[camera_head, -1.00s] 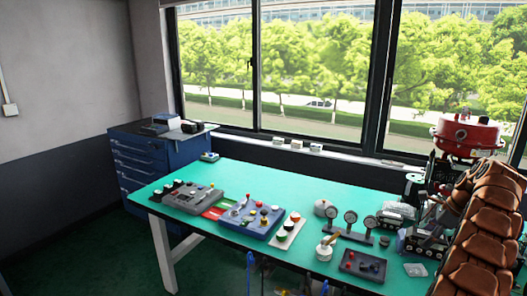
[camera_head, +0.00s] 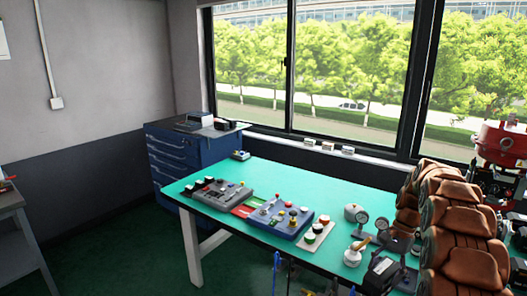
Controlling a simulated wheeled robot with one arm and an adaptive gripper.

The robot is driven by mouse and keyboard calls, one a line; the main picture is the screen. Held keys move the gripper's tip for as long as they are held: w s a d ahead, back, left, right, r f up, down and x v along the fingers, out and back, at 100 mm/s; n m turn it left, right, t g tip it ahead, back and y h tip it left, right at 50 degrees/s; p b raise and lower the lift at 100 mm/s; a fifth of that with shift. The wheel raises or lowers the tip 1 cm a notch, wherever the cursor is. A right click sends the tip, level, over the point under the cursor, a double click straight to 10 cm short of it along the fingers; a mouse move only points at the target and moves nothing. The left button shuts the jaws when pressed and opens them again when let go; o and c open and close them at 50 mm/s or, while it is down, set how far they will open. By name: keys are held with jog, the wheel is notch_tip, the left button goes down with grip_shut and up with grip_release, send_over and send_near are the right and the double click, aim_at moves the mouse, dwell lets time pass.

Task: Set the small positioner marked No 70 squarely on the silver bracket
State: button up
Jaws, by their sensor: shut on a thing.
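A small dark box with a pale label (camera_head: 383,271), which looks like the positioner, shows at the lower right, just left of my brown arm. The number on it is too small to read. My gripper (camera_head: 402,262) is at the box's right side, largely hidden by my arm, and is shut on it. The box appears above the front edge of the green table. A red round valve actuator (camera_head: 500,140) stands at the right edge, partly cut off. I cannot make out the silver bracket; my arm covers much of that side.
The green table (camera_head: 255,175) bears two control panels (camera_head: 282,217), a button plate (camera_head: 314,232) and gauges (camera_head: 362,217). A grey shelf (camera_head: 15,200) is at the left edge.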

jog(key=a+f+n+g+h, duration=0.1)
jog(key=a+n+h, duration=0.1)
jog(key=a+n, duration=0.3)
jog(key=a+f+n+h, duration=0.1)
jog(key=a+n, duration=0.5)
jog(key=a, duration=0.7)
jog(key=shift+s+a+f+g+h, duration=0.25)
jog(key=shift+a+f+g+h, duration=0.15)
jog(key=shift+f, duration=0.35)
jog(key=shift+f, duration=0.1)
